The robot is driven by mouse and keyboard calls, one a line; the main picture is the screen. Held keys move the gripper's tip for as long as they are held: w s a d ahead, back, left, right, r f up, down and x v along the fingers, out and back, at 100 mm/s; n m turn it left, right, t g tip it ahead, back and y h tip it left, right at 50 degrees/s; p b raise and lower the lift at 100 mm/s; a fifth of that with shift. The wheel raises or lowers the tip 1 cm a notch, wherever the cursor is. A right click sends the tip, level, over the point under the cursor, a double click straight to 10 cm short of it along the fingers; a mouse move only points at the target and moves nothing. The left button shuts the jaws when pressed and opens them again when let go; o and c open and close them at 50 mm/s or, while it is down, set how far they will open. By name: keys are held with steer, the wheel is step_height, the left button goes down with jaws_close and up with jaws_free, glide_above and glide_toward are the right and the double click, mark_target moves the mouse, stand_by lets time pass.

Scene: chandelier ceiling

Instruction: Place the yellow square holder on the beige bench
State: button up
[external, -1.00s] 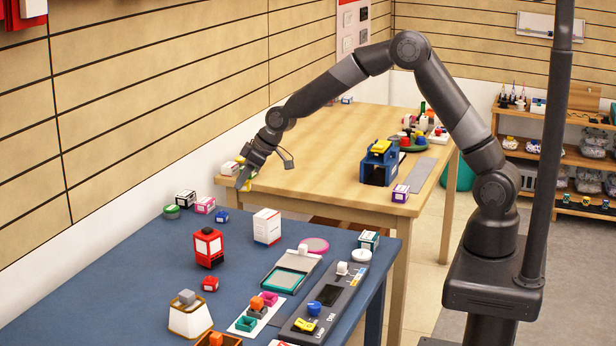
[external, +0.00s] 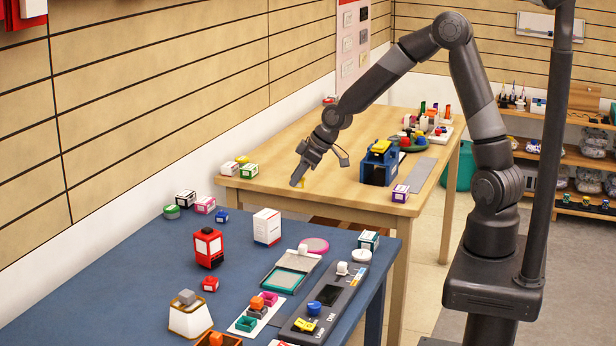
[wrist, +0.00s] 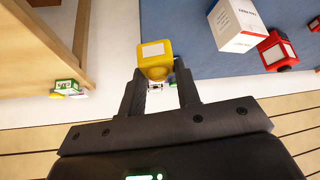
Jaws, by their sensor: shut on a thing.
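A yellow square holder with a pale square face (wrist: 155,52) is between the two fingertips of my gripper (wrist: 158,82) in the wrist view. My gripper is shut on it. The beige bench is the pale wooden table (external: 330,200) behind the blue one.
On the wooden table are a blue stand (external: 378,163), a purple-white box (external: 400,194) and a green-white box (external: 249,171). The blue table (external: 150,270) in front holds many items, including a white box (external: 267,227). Wood around my gripper is clear.

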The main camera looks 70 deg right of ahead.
steer(key=w+a+n+g+y, duration=0.1)
steer(key=w+a+n, duration=0.15)
steer(key=a, duration=0.75)
steer(key=w+a+n+g+y, duration=0.1)
steer(key=a+n, duration=0.2)
steer(key=a, duration=0.6)
steer(key=n+g+y, duration=0.2)
steer(key=n, duration=0.3)
glide_above(214, 312)
step_height(214, 312, down, 7)
steer(key=shift+d+r, duration=0.15)
steer(key=shift+s+a, duration=0.1)
steer(key=shift+a, duration=0.1)
steer(key=shift+f, duration=2.15)
steer(key=o, duration=1)
steer(key=shift+f, duration=0.1)
steer(key=shift+c, duration=0.2)
